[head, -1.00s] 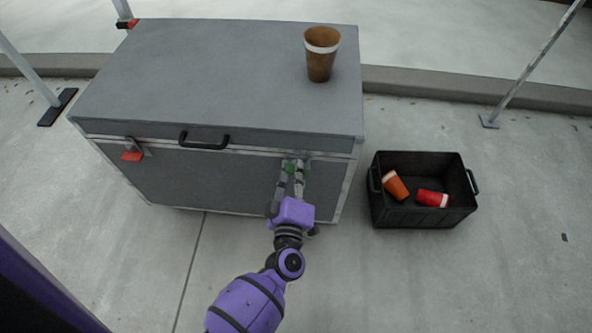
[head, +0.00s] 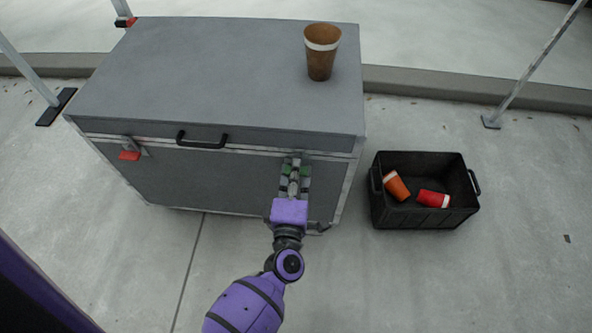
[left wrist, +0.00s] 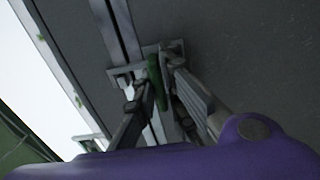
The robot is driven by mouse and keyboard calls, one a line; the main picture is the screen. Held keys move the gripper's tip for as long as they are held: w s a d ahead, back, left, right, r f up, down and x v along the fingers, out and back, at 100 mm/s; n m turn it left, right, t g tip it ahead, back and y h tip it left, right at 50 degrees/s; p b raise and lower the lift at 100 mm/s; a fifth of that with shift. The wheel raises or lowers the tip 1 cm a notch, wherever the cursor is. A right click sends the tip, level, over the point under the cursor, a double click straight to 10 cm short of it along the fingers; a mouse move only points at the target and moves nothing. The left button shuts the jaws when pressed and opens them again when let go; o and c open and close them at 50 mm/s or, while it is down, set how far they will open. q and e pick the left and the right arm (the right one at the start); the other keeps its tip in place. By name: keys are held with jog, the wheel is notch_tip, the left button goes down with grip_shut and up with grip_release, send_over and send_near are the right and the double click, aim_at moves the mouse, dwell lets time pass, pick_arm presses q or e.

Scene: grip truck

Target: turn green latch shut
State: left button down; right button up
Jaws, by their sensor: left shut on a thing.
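The green latch (head: 286,170) is on the front of a large grey case (head: 225,60), near its right end and just below the lid seam. My left gripper (head: 294,168) reaches up to it from below and is shut on it. In the left wrist view the green latch (left wrist: 155,82) shows between the fingers of my left gripper (left wrist: 153,85), beside a metal plate. The fingers hide part of the latch. My right gripper is not in view.
A brown cup (head: 321,55) stands on the lid's right side. A red latch (head: 130,155) and black handle (head: 203,140) are on the case front. Floor in front is clear.

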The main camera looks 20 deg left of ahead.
pick_arm(q)
jog(key=shift+w+r, duration=0.1)
jog(key=shift+r, duration=0.15)
jog(key=c, duration=1.9)
grip_release()
jog(key=shift+c, duration=0.2)
jog(key=shift+o, duration=0.4)
jog(key=shift+f, duration=0.15)
